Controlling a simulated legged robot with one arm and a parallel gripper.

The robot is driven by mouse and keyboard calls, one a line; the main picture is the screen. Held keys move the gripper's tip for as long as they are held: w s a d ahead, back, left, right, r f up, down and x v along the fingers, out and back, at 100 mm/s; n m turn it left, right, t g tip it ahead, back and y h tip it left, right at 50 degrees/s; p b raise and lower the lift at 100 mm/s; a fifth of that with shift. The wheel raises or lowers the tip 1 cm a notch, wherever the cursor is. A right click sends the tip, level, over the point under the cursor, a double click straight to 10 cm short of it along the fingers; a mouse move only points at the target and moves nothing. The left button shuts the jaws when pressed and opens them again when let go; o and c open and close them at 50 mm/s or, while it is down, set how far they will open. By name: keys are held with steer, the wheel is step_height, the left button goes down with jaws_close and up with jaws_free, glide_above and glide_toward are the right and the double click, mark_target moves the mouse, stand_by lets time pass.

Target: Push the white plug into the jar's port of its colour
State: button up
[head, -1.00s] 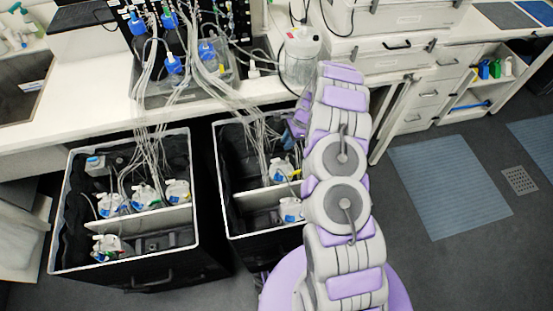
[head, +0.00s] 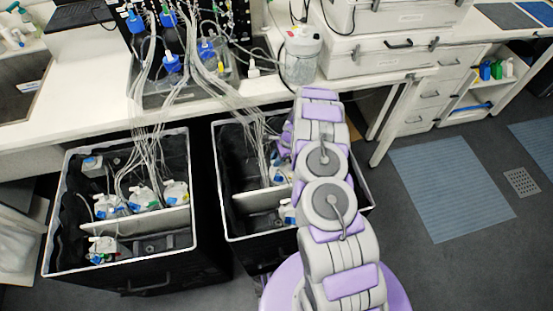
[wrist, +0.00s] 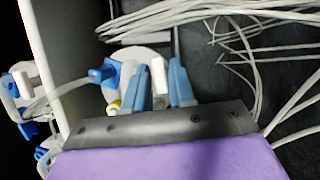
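In the wrist view, my gripper (wrist: 160,88) has its two blue fingers on either side of a small upright white plug (wrist: 158,74), which appears gripped between them. A white jar (wrist: 138,53) lies just beyond the fingers, partly hidden by them. A blue fitting (wrist: 103,73) with a tube is on its left side, and a yellow piece (wrist: 114,106) shows below. I cannot make out a white port or whether the plug touches the jar. In the head view, the jar (head: 279,172) is in the right black bin, partly behind my arm; my gripper is hidden there.
The right bin (head: 230,239) has a pale divider (head: 250,203), seen at left in the wrist view (wrist: 45,62). Many thin tubes (wrist: 215,12) hang close by the gripper. The left bin (head: 120,285) holds several jars. The white bench (head: 215,99) edge is above.

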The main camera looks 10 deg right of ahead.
steer(key=shift+c, duration=0.3)
jaws_close()
steer(key=shift+r+m+p, duration=0.1)
steer(key=shift+m+p, duration=0.2)
steer(key=shift+m, duration=0.1)
steer(key=shift+m+t, duration=0.3)
steer(key=shift+t, duration=0.1)
steer(key=shift+o, duration=0.3)
jaws_free()
